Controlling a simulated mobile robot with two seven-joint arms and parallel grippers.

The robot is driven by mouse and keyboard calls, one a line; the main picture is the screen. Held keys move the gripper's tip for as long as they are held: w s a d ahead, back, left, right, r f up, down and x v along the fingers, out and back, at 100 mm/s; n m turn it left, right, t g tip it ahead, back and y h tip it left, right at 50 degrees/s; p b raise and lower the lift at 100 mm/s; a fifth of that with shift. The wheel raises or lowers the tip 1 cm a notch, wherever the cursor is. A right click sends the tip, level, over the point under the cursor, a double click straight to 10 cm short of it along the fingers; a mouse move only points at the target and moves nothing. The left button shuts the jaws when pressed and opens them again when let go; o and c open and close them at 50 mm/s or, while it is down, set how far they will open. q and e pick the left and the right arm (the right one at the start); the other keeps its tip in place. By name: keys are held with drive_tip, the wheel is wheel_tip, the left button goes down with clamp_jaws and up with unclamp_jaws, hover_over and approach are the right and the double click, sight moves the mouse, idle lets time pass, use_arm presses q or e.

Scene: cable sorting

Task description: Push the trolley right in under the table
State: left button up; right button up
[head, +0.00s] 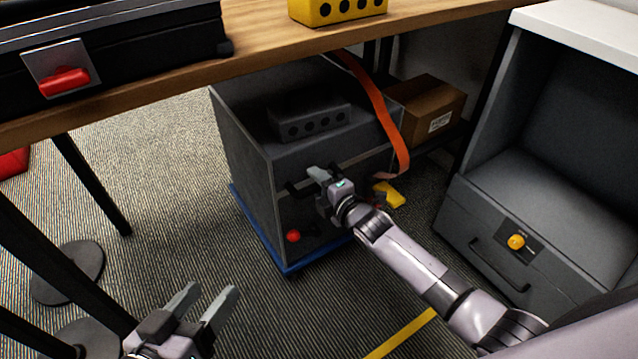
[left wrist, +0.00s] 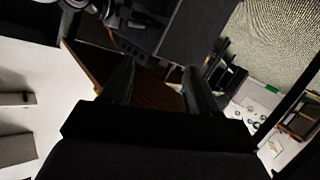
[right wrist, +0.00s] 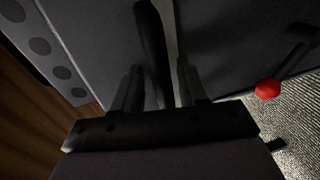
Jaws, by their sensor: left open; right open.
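The trolley (head: 244,165) is a dark grey box on a blue base (head: 292,268), with a red knob (head: 293,236) low on its front. It stands partly beneath the wooden table (head: 265,48). My right gripper (head: 317,178) is open at the trolley's front, by its black handle (head: 297,188). In the right wrist view a dark bar (right wrist: 153,50), apparently the handle, runs between the open fingers; contact cannot be told. The red knob also shows there (right wrist: 267,89). My left gripper (head: 207,296) is open and empty, low over the floor, apart from the trolley.
An orange strap (head: 384,108) hangs down at the trolley's right side. A cardboard box (head: 432,105) is behind it to the right. A grey drawer cabinet (head: 462,222) stands at the right. Table legs (head: 92,185) stand at the left. A yellow line (head: 402,333) marks the carpet in front.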

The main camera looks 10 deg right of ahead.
drive_tip(key=shift+s+d, duration=0.1)
drive_tip(key=shift+s, duration=0.1)
use_arm(q)
drive_tip(key=p, duration=0.2)
drive_tip(key=a+y+p, duration=0.1)
drive_tip(key=shift+s+r+p, duration=0.15)
drive_tip(key=shift+r+p, duration=0.15)
drive_tip(key=shift+p, duration=0.05)
use_arm(e)
drive_tip(key=v, duration=0.6)
drive_tip(key=shift+s, duration=0.35)
use_arm(q)
drive_tip(key=shift+s, duration=0.1)
use_arm(e)
drive_tip(key=shift+s+d, duration=0.1)
drive_tip(key=shift+d, duration=0.05)
